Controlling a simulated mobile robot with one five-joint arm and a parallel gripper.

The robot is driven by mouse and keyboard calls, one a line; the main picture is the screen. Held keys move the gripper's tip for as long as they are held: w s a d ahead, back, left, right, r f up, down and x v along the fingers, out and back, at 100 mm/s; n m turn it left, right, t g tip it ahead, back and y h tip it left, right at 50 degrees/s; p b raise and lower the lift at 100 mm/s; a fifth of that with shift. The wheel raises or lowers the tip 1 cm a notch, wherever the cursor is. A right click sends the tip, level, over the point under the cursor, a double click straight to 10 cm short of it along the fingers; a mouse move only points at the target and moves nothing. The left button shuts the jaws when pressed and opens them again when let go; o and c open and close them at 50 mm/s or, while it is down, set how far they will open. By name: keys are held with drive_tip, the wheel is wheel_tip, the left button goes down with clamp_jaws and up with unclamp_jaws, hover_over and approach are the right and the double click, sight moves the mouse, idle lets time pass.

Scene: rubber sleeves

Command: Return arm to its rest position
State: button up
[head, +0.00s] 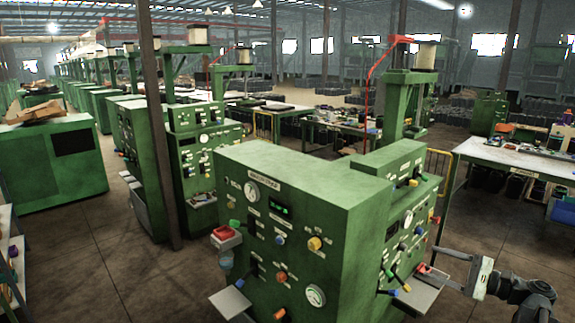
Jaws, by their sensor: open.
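My gripper (431,261) is at the lower right, with its jaws apart and pointing left toward the side panel of a green machine (300,190). My dark arm leads off to the lower right behind it. The fingertips are close to a small side shelf (412,297) on that machine. No held object can be made out between the jaws.
Knobs, gauges and levers stick out of the machine's panels near my gripper. A white-topped table (500,155) with small items stands behind at right, beside a yellow guard rail (437,170). More green machines (140,160) stand at left. Floor is open in the left foreground.

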drive_tip(key=w+a+f+n+g+b, duration=0.1)
drive_tip(key=w+a+f+n+g, duration=0.2)
drive_tip(key=a, duration=0.9)
drive_tip(key=a+f+n+g+b, duration=0.1)
drive_tip(key=a+f+g, duration=0.4)
drive_tip(key=a, duration=0.7)
drive_tip(key=s+a+f+n+g+h+b, duration=0.1)
drive_tip(key=s+a+f+n+h, duration=0.1)
drive_tip(key=a+f, duration=0.4)
drive_tip(key=s+a+f+n+g+h+b, duration=0.1)
drive_tip(key=s+a+f+n+g+h, duration=0.15)
drive_tip(key=a+f, duration=0.35)
drive_tip(key=s+f+n+h, duration=0.4)
drive_tip(key=f+h, duration=0.1)
drive_tip(key=f, duration=0.1)
drive_tip(key=d+f+n+h, duration=0.2)
drive_tip(key=d+n+h, duration=0.1)
drive_tip(key=d, duration=0.6)
drive_tip(key=shift+d+h, duration=0.15)
drive_tip(key=shift+h, duration=0.7)
drive_tip(key=shift+s+t, duration=0.1)
drive_tip(key=shift+t, duration=0.15)
drive_tip(key=shift+c, duration=0.3)
